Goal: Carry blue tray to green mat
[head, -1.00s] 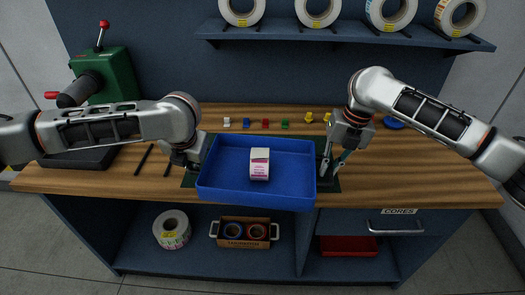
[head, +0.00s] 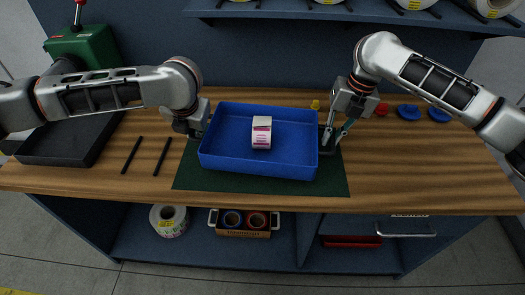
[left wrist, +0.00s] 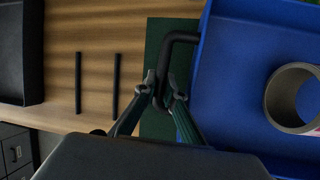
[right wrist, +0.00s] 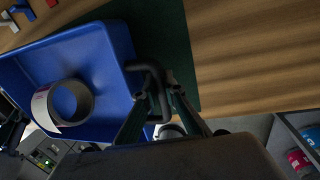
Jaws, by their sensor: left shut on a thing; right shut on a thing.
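The blue tray (head: 215,163) is level over the green mat (head: 260,188), whose front strip and front corners show around it. I cannot tell whether the tray touches the mat. A white and pink label roll (head: 261,132) stands inside the tray. My left gripper (head: 190,130) is shut on the tray's left black handle, seen in the left wrist view (left wrist: 180,37). My right gripper (head: 337,137) is shut on the right black handle, seen in the right wrist view (right wrist: 143,66).
A black tray (head: 60,155) and two black bars (head: 131,155) lie to the left. Blue discs (head: 408,112) and a red piece (head: 382,109) lie at the back right. The front right of the wooden counter (head: 420,170) is clear. A shelf (head: 360,14) hangs behind.

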